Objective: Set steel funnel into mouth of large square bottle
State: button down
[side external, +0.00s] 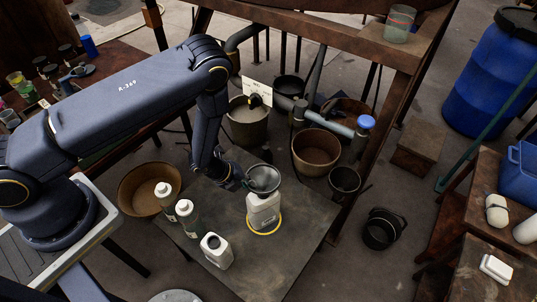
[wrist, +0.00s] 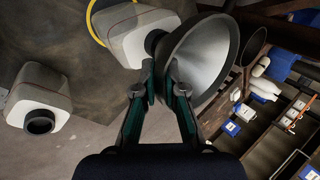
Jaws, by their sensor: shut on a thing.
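The steel funnel (side external: 263,178) is a wide grey cone, held upright directly above the large square bottle (side external: 263,210). The bottle is pale, with a yellow ring around its base. My gripper (side external: 243,181) is left of the funnel and shut on it. In the wrist view, the fingers (wrist: 164,84) are at the funnel's narrow lower part, and the cone (wrist: 207,58) flares to the right. The bottle (wrist: 140,38) shows behind, its dark neck (wrist: 154,42) lined up with the narrow end. The spout is hidden, so I cannot tell how deep it sits in the mouth.
A smaller square bottle with a dark mouth (side external: 216,251) stands to the front left on the dark table (side external: 292,232). Two white-topped bottles (side external: 165,195) (side external: 187,216) stand farther left. A brown bowl (side external: 148,188) and several buckets surround the table. Its right side is clear.

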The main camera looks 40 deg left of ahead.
jog(key=shift+f, duration=0.6)
dwell(0.5)
jog(key=c, duration=1.2)
grip_release()
